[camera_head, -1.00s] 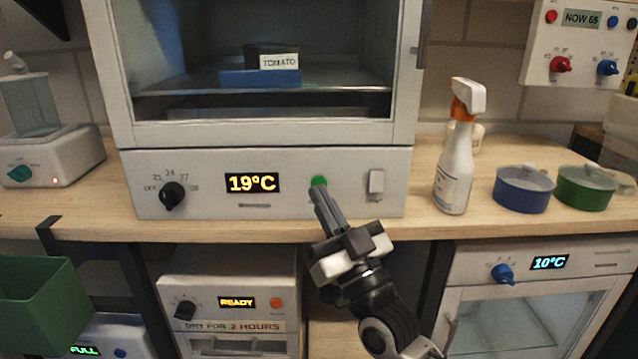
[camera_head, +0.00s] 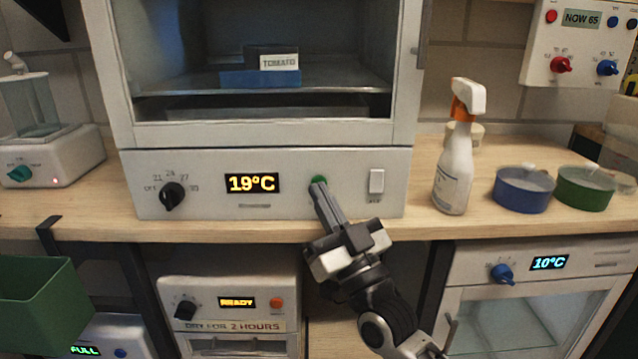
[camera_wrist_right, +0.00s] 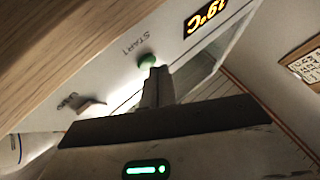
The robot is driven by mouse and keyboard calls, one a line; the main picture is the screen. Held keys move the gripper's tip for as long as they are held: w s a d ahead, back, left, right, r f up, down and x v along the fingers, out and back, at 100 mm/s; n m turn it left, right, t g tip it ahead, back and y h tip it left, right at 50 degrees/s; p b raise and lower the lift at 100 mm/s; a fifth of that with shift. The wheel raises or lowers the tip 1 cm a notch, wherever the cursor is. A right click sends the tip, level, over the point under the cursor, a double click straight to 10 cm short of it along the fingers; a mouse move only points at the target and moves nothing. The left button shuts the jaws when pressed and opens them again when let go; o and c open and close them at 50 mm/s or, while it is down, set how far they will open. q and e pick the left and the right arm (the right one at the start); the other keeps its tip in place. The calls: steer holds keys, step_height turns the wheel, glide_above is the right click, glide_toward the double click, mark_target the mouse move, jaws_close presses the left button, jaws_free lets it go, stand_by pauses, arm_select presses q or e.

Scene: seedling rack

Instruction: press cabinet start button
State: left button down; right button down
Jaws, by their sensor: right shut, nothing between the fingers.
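The cabinet (camera_head: 275,205) stands on the bench with a display (camera_head: 252,183) reading 19°C. Its green start button (camera_head: 319,180) is on the front panel, right of the display. In the right wrist view the green button (camera_wrist_right: 147,61) sits beside the word START. My right gripper (camera_head: 320,190) is shut and empty. Its fingertips are at the button, just below it in the head view; they also show in the wrist view (camera_wrist_right: 155,73), where they overlap the button's lower edge. I cannot tell whether they touch it. My left gripper is not in view.
A black dial (camera_head: 172,196) is left of the display and a white rocker switch (camera_head: 376,181) is right of the button. A spray bottle (camera_head: 455,160), a blue pot (camera_head: 523,190) and a green pot (camera_head: 584,188) stand to the right. A blue tray labelled TOMATO (camera_head: 260,79) is inside the cabinet.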

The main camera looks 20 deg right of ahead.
stand_by(0.4)
steer(key=shift+w+d, duration=0.1)
steer(key=shift+w, duration=0.25)
stand_by(0.5)
steer(key=shift+s+a+p, duration=0.2)
steer(key=shift+s+p, duration=0.2)
steer(key=shift+s, duration=0.35)
